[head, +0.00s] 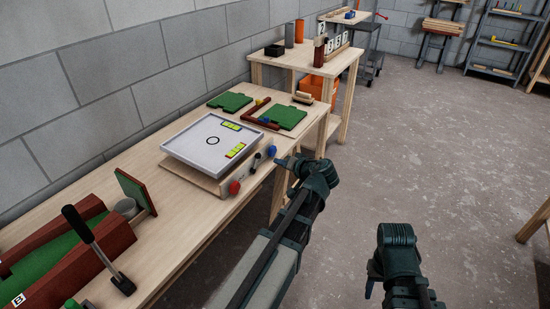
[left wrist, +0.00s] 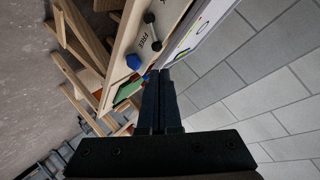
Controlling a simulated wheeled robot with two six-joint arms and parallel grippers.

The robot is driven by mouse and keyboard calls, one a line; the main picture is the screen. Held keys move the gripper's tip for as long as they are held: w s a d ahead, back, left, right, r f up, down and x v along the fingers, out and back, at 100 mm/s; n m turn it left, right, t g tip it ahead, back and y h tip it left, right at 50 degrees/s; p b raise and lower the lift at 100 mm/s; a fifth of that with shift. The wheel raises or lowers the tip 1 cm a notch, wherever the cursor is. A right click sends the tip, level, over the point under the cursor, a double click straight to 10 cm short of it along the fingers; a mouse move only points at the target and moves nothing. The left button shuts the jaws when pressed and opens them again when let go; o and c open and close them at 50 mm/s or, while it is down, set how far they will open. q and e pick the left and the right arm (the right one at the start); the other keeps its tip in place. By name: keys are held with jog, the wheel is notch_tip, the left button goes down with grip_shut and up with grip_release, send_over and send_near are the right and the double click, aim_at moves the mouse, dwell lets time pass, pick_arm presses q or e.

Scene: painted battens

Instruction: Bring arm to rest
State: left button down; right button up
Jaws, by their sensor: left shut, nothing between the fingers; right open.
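My left gripper (head: 283,162) is shut and empty. In the head view it is beside the front right corner of the white tray box, over the bench's front edge. In the left wrist view its two dark fingers (left wrist: 162,100) lie together, pointing toward the bench edge and the blue knob (left wrist: 134,62). I cannot tell whether it touches anything. My right gripper (head: 371,286) is low in the head view, over the floor, apart from the bench. It is open, and only a small part of it shows.
The wooden bench (head: 185,205) holds the white tray box (head: 190,143) with red and blue knobs, green plates (head: 284,116), and a red-sided channel with a lever (head: 90,238). A second table (head: 300,58) stands behind.

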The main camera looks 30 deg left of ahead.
pick_arm(q)
jog(key=shift+s+d+r, duration=0.15)
jog(key=shift+d, duration=0.1)
jog(key=s+d+r+m+g+h+p, duration=0.2)
jog(key=s+d+r+h+p, duration=0.1)
jog(key=s+d+p, duration=0.4)
jog(key=s+d+r+m+g+h+p, duration=0.2)
jog(key=s+d+p, duration=0.5)
jog(key=d, duration=0.4)
jog(key=s+d+r+m+g+h+p, duration=0.2)
jog(key=s+d+r+m+h+p, duration=0.1)
jog(key=s+d+h+p, duration=0.2)
jog(key=s+d+p, duration=0.2)
jog(key=s+d, duration=0.1)
jog(key=d, duration=0.1)
jog(key=shift+r, duration=0.3)
